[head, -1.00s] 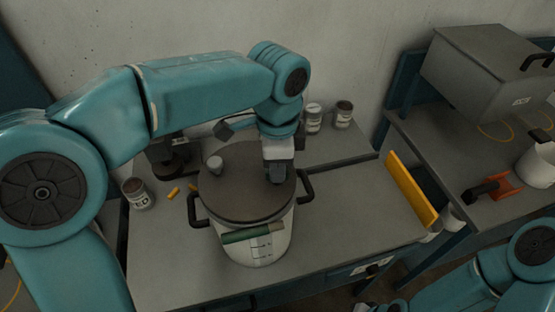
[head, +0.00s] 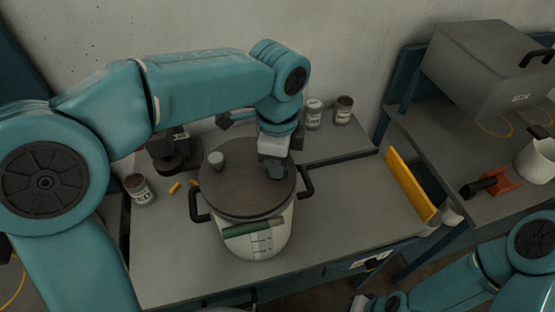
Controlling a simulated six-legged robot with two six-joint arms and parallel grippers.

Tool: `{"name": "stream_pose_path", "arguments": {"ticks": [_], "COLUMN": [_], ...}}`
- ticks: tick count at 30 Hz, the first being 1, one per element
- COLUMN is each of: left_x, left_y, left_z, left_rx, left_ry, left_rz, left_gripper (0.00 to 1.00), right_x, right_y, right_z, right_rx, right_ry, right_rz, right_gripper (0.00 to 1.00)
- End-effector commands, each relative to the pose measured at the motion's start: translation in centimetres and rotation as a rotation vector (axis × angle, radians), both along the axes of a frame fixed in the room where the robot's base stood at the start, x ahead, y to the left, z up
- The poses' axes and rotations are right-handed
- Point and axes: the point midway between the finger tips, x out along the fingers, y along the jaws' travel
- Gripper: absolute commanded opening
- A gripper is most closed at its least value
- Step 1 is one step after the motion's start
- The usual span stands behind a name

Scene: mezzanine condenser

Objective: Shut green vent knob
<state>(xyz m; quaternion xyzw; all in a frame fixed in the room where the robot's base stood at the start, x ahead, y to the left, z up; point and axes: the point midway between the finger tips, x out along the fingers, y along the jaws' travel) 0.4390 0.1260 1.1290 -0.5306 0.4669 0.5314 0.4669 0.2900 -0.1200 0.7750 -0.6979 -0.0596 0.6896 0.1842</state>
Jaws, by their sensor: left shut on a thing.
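A large pale pot (head: 258,246) with a dark brown-grey lid (head: 238,200) stands on the grey bench, with black handles at its sides. A grey round knob (head: 216,160) stands at the lid's back left. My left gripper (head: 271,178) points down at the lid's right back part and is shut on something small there. The gripper hides this, so I see no green on it; by its place it is likely the green vent knob. A green and brown bar (head: 252,228) crosses the pot's front. Of my right gripper only a part (head: 360,303) shows at the bottom edge.
Two jars (head: 313,114) stand by the wall, and another jar (head: 140,190) stands left of the pot near small yellow pieces (head: 175,187). A yellow upright board (head: 410,185) edges the bench's right. A second bench holds a grey box (head: 484,80) and white pot (head: 540,158).

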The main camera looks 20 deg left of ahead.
Motion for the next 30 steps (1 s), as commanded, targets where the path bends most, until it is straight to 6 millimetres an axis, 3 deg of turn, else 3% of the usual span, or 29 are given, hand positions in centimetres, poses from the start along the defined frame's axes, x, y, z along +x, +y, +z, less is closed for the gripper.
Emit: {"name": "stream_pose_path", "arguments": {"ticks": [1,3,14,17,30], "left_x": [0.1,0.1,0.1,0.1,0.1], "left_y": [0.0,0.0,0.0,-0.1,-0.1], "left_z": [0.1,0.1,0.7,2.2,13.4], "left_rx": [-0.002,-0.002,-0.001,-0.003,-0.002], "left_ry": [-0.003,-0.003,-0.004,-0.006,-0.005], "left_rz": [0.000,0.000,0.001,0.001,0.001], "left_gripper": [0.24,0.40,0.40,0.40,0.40], "right_x": [0.0,0.0,0.0,0.0,0.0], "right_y": [0.0,0.0,0.0,0.0,0.0], "right_z": [0.0,0.0,0.0,0.0,1.3], "right_rx": [0.000,0.000,0.000,0.000,0.000], "right_ry": [0.000,0.000,0.000,0.000,0.000], "right_rz": [0.000,0.000,0.000,0.000,0.000], "right_gripper": [0.00,0.00,0.00,0.00,0.00]}}
